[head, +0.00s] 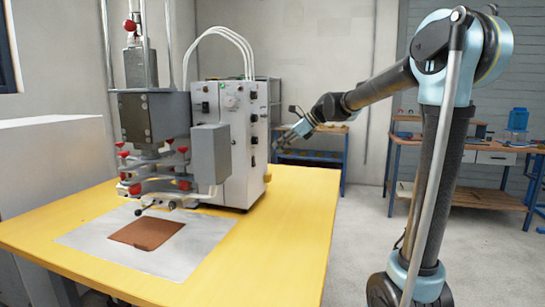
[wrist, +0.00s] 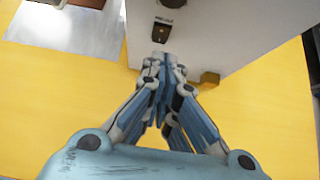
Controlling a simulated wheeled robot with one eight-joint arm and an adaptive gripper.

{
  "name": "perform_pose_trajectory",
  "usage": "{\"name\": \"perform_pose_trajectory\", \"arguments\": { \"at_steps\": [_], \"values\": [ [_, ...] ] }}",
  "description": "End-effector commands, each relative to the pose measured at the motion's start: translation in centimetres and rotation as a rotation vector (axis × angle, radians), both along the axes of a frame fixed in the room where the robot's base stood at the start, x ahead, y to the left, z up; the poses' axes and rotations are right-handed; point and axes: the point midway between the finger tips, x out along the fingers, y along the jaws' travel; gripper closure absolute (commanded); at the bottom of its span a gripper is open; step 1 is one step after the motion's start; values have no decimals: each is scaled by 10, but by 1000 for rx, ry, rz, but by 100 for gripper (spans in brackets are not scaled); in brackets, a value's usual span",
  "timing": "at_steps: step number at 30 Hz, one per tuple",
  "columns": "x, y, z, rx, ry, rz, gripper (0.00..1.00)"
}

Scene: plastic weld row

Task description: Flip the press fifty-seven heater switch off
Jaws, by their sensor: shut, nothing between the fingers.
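The press (head: 150,115) stands on a yellow table, with a pale control box (head: 230,140) at its right. The box's right side carries a column of dark controls (head: 254,141); their labels are too small to read here. In the wrist view the box's pale face (wrist: 225,35) shows a small label over a black switch (wrist: 171,3) and a dark plate (wrist: 163,23). I cannot tell which is the heater switch or its position. My gripper (head: 277,146) is shut and empty, just right of the box; its closed tips (wrist: 157,58) appear below the dark plate.
The yellow table (head: 290,230) has bare room at its front right. A brown sheet (head: 147,233) lies on a grey plate under the press. Workbenches (head: 470,185) stand behind, with open floor between.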

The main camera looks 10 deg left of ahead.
Motion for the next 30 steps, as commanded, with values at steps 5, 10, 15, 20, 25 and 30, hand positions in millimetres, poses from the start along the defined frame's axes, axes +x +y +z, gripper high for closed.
{"name": "perform_pose_trajectory", "arguments": {
  "at_steps": [5, 10, 15, 20, 25, 30],
  "values": [
    [-2, -18, 23, -1, 0, -1, 100],
    [-3, -27, 34, -1, -1, -1, 100],
    [-3, -29, 37, 0, -1, -1, 100],
    [-3, -29, 37, 0, 0, 0, 100],
    [-6, -33, 35, -9, -13, 8, 100],
    [-31, -64, 17, -83, -126, 84, 100]
  ]
}}
